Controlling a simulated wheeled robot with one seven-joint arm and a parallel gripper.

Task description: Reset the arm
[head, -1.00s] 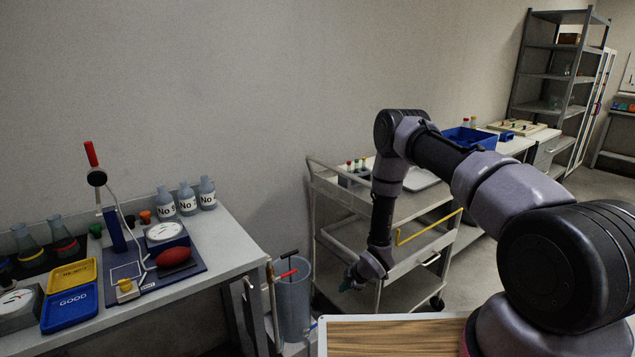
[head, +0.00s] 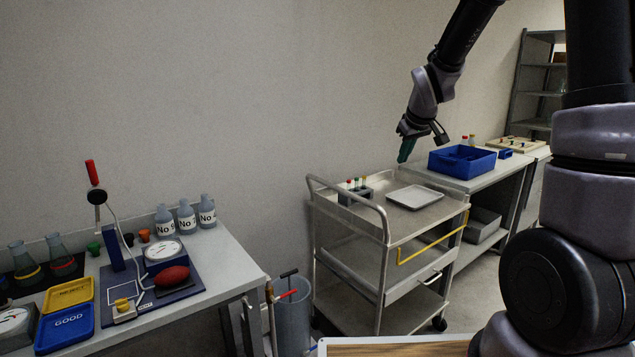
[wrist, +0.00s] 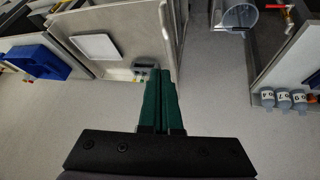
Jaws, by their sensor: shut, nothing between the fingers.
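My gripper (head: 406,149) hangs in the air in the head view, above the right part of the metal cart, pointing down and slightly left. Its green fingers (wrist: 161,102) are together in the wrist view, with nothing between them. My arm is raised and folded, with its upper links running out of the top of the head view. The gripper touches nothing that I can see.
The metal cart (head: 383,231) carries a white tray (head: 414,196) and a small rack of colored-cap vials (head: 355,191). A blue bin (head: 462,161) stands on the bench behind. A bucket (head: 293,315) stands between the cart and the left table (head: 222,262).

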